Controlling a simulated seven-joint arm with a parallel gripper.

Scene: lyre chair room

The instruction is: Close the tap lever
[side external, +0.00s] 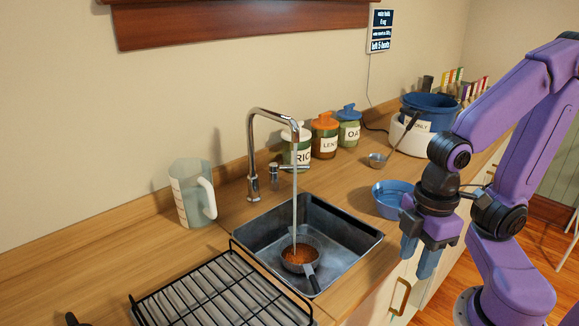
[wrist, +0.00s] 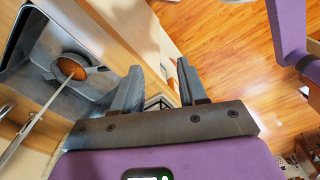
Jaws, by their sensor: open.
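The chrome tap (side external: 252,160) stands upright behind the sink, its spout arching over the basin. Its lever (side external: 290,167) sticks out to the right from the side of the tap body, roughly level. A thin stream of water (side external: 295,200) falls from the spout into a small strainer or pan (side external: 301,258) with orange-brown contents in the sink. The pan shows in the wrist view (wrist: 72,68) too. My gripper (side external: 417,256) is open and empty, pointing down at the counter's front edge, right of the sink and well away from the lever. Its fingers show in the wrist view (wrist: 158,68).
The dark sink (side external: 355,243) lies between a wire rack (side external: 205,290) and a blue bowl (side external: 390,197). Labelled jars (side external: 325,138) stand behind the lever. A measuring jug (side external: 190,195) is left of the tap. A blue-topped cooker (side external: 428,108) and a small metal cup (side external: 377,160) are farther right.

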